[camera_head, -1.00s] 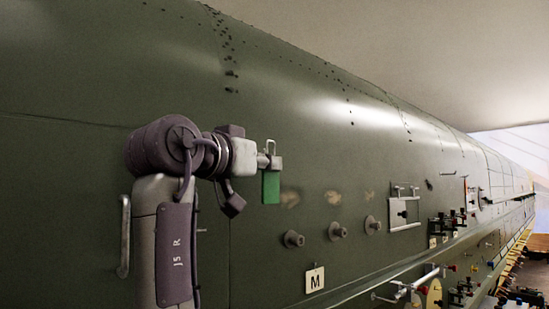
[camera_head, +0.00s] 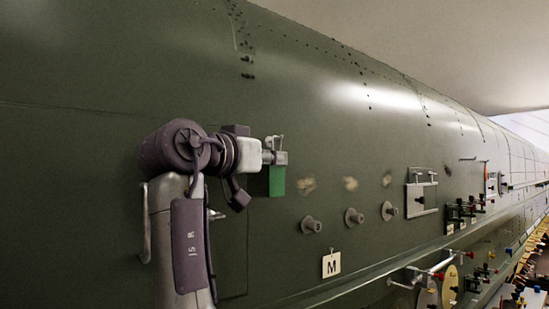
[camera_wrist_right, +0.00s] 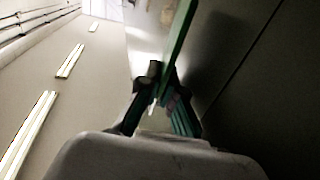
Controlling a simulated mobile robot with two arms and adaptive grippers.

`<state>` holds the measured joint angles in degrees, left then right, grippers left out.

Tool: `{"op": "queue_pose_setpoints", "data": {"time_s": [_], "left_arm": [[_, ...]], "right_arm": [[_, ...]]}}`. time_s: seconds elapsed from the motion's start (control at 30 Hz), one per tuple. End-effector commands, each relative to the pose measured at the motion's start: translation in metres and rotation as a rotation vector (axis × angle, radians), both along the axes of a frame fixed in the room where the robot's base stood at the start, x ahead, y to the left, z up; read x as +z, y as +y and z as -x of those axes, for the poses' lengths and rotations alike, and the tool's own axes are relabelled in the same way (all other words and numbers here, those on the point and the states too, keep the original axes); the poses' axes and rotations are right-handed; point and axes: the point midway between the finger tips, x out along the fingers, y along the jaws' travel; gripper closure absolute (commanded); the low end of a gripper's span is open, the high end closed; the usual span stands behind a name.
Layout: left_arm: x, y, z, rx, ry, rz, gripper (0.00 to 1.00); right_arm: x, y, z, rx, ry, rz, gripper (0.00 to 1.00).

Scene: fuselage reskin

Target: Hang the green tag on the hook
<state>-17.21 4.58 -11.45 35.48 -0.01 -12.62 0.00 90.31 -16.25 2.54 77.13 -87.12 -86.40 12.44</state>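My right gripper (camera_head: 280,158) is shut on the top of the green tag (camera_head: 277,181), in front of the dark green fuselage side. The tag hangs upright below the fingers, with a small pale loop above them. In the right wrist view the gripper (camera_wrist_right: 160,88) has the green tag (camera_wrist_right: 180,38) between its fingertips, seen almost edge-on. I cannot make out which fitting is the hook. A square label marked M (camera_head: 331,264) hangs on the fuselage, to the lower right of the tag. My left gripper is not in view.
Three round grey knobs, the nearest one (camera_head: 311,224), stick out of the fuselage (camera_head: 85,165) right of the tag. A grey panel with handles (camera_head: 421,198) sits farther right, with several small coloured fittings beyond. The skin left of my arm is bare.

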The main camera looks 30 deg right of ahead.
Motion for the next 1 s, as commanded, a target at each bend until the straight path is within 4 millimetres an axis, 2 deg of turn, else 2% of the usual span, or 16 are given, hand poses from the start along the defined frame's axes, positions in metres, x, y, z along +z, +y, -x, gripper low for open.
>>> {"op": "queue_pose_setpoints", "data": {"time_s": [0.37, 0.5, 0.6, 1.0], "left_arm": [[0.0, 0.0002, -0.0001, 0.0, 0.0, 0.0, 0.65], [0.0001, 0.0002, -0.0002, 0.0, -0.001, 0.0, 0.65], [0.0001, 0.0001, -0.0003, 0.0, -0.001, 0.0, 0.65], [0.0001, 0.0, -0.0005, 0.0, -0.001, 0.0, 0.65]], "right_arm": [[0.0, 0.0, 0.0001, 0.0, 0.0, 0.0, 1.0], [0.0, 0.0, 0.0, 0.0, 0.0, 0.0, 0.78], [0.0, 0.0, -0.0001, 0.001, 0.001, 0.0, 0.65], [0.0, 0.0005, -0.0007, 0.002, 0.001, 0.001, 0.65]]}}
